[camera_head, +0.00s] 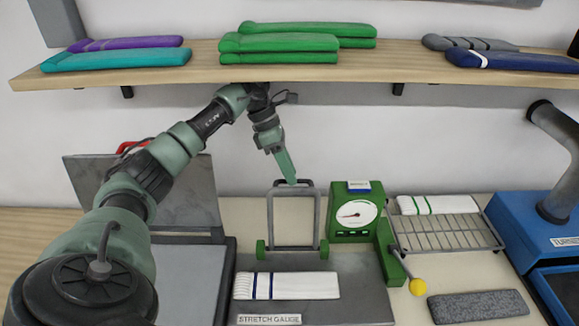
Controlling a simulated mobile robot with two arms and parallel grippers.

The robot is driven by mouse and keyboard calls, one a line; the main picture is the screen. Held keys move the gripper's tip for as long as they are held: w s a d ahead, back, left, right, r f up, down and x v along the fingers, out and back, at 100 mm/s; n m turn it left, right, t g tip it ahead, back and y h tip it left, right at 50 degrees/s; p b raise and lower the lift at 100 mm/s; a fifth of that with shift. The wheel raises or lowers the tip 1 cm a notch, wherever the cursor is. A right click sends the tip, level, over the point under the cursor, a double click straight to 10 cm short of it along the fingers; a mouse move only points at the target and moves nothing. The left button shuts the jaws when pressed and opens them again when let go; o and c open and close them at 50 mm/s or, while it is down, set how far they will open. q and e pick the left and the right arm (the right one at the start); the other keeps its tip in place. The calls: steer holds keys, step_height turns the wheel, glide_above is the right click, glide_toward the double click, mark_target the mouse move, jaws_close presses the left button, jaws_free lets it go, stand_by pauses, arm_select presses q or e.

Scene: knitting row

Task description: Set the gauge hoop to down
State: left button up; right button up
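The gauge hoop (270,221) is a grey rectangular frame. It stands upright on green hinge blocks at the back of the grey stretch gauge plate (349,290). A white knit piece with dark blue stripes (304,286) lies flat on the plate in front of the hoop. My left gripper (291,181) points down at the top bar of the hoop, at its middle. Its fingers overlap in this view, so I cannot tell whether they are open or shut, or whether they touch the bar. My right gripper is not in view.
A green dial box (352,233) stands right of the hoop. A yellow ball-ended lever (418,287) and a wire rack (448,236) are farther right. A grey press with a raised lid (195,204) is at left. A wooden shelf (400,68) with folded knits hangs above.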

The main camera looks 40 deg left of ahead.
arm_select(q)
steer(key=shift+f, duration=0.3)
jaws_close()
stand_by(1.3)
